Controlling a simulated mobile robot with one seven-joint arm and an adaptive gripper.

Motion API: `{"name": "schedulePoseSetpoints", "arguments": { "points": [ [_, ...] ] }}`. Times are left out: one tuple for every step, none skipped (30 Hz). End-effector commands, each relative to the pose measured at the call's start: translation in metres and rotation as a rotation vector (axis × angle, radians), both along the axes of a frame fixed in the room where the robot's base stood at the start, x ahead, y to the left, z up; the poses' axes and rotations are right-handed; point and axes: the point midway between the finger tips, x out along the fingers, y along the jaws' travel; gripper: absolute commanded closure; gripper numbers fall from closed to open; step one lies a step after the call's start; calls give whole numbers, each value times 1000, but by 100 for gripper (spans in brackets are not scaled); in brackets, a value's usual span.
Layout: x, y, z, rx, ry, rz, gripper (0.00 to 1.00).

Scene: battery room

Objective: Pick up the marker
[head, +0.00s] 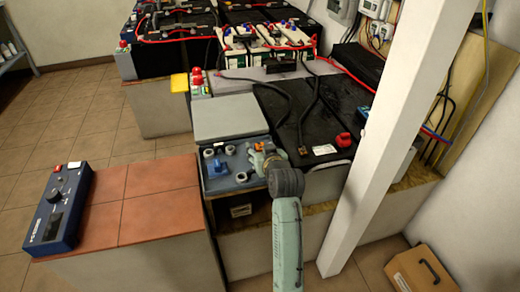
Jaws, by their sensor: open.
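I cannot make out a marker in the head view; it may be hidden or too small to tell. My gripper (258,158) is small in the picture. It is open, at the end of my pale green arm, over the right side of a blue-grey box top (232,183). Several small grey caps (241,177) and a bright blue piece (216,169) are on that top, just left of my gripper. My gripper and wrist cover part of the box's right side. I cannot tell whether the fingers touch anything.
A grey lid (225,117) lies behind the box. A black battery (338,125) with cables is to the right, then a white post (378,140). More wired batteries stand behind.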

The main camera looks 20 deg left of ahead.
Motion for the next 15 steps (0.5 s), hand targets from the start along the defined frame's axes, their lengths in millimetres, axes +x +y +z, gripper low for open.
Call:
{"name": "schedulePoseSetpoints", "arguments": {
  "points": [
    [0,0,0,0,0,0,50],
    [0,0,0,0,0,0,52],
    [0,0,0,0,0,0,55],
    [0,0,0,0,0,0,57],
    [0,0,0,0,0,0,59],
    [0,0,0,0,0,0,61],
    [0,0,0,0,0,0,63],
    [0,0,0,0,0,0,65],
    [0,0,0,0,0,0,68],
    [0,0,0,0,0,0,70],
    [0,0,0,0,0,0,72],
    [0,0,0,0,0,0,75],
    [0,0,0,0,0,0,77],
    [0,0,0,0,0,0,79],
    [0,0,0,0,0,0,81]
  ]
}}
